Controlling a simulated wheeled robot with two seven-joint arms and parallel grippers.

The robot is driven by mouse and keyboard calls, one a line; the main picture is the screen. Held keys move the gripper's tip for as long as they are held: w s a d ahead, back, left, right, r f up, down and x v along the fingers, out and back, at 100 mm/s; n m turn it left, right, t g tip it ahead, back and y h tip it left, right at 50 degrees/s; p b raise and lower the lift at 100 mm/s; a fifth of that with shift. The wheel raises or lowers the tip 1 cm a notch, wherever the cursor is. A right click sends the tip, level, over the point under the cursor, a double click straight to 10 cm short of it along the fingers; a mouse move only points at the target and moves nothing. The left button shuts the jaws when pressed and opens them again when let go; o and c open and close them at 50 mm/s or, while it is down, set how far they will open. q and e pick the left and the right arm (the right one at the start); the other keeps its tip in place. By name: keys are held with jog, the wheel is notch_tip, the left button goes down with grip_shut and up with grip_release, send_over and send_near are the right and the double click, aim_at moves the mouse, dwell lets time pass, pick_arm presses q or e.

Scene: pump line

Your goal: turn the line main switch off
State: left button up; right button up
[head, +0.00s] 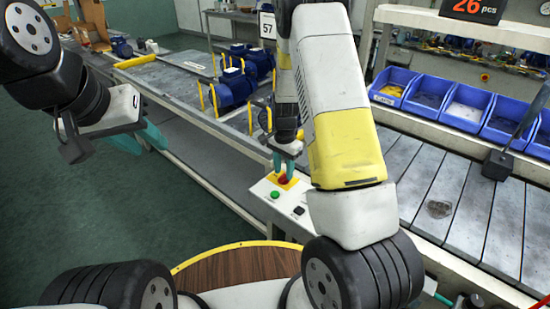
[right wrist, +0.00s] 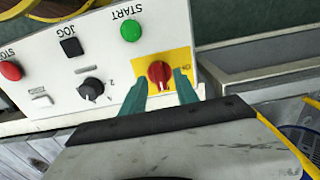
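The line main switch is a red rotary knob on a yellow plate (right wrist: 160,73) in the right wrist view, with a pale mark running roughly up and down in the picture. It also shows on the white control panel in the head view (head: 283,179). My right gripper (right wrist: 159,78) points at the knob, with its teal fingertips apart on either side of it. Whether they touch it I cannot tell. In the head view the right gripper (head: 286,163) is just above the switch. My left gripper (head: 143,138) is empty, with its teal fingers apart, away at the left.
On the panel are a green START button (right wrist: 131,30), a black JOG button (right wrist: 71,47), a black selector (right wrist: 91,89) and a red STOP button (right wrist: 10,71). Blue motors (head: 235,88) stand on the conveyor behind. Blue bins (head: 467,107) line the right side.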

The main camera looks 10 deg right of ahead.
jog(key=shift+f, duration=0.7)
grip_shut()
